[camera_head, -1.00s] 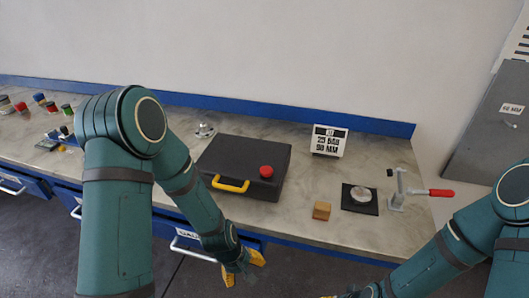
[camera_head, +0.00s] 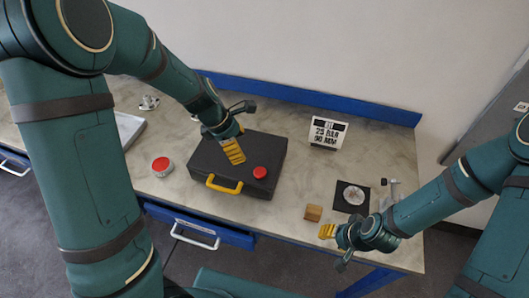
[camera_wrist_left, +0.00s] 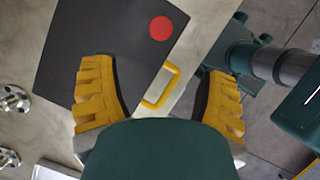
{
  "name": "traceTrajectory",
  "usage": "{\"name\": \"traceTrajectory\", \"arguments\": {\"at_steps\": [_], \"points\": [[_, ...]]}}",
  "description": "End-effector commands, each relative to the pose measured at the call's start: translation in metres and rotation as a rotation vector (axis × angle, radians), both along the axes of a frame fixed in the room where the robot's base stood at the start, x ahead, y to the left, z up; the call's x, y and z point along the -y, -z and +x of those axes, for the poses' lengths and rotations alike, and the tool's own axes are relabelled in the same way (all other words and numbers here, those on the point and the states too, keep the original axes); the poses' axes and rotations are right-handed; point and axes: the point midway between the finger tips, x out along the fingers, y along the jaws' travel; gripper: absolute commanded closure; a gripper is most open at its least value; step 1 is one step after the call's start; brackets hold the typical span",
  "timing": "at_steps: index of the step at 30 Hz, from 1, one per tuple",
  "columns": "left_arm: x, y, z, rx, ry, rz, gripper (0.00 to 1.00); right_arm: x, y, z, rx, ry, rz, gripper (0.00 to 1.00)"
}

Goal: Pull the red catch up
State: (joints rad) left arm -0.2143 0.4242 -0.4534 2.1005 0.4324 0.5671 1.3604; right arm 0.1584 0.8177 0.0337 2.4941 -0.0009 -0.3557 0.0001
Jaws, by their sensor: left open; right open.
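A dark flat case (camera_head: 212,165) with a yellow handle (camera_head: 224,184) lies on the bench. A round red knob (camera_head: 260,173) sits on its top, near the right side; this may be the red catch, but I cannot be sure. In the left wrist view the knob (camera_wrist_left: 161,28) lies beyond the fingers and the handle (camera_wrist_left: 161,86) shows between them. My left gripper (camera_head: 233,148) is open and empty above the case, left of the knob. My right gripper (camera_head: 334,238) is open near the bench's front edge, close to a wooden block.
The wooden block (camera_head: 313,213), a black plate with a metal disc (camera_head: 353,197) and a mostly hidden metal clamp (camera_head: 391,190) stand at right. A red-topped round item (camera_head: 161,166) and a grey tray (camera_head: 128,128) are left of the case.

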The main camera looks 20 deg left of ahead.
Motion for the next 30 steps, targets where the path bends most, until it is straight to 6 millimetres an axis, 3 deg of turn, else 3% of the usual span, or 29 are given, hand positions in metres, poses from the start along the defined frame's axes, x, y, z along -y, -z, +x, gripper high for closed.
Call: {"name": "traceTrajectory", "arguments": {"at_steps": [5, 21, 30], "points": [[0.003, 0.009, 0.001, -0.002, 0.003, 0.000, 0.26, 0.000, 0.002, -0.001, -0.002, -0.001, 0.000, 0.53], [0.038, 0.100, 0.013, -0.001, 0.003, 0.001, 0.26, 0.000, 0.022, -0.001, 0.000, 0.003, -0.002, 0.53], [0.048, 0.126, 0.017, 0.000, 0.002, 0.001, 0.26, 0.000, 0.027, -0.001, 0.000, 0.004, -0.002, 0.53]]}}
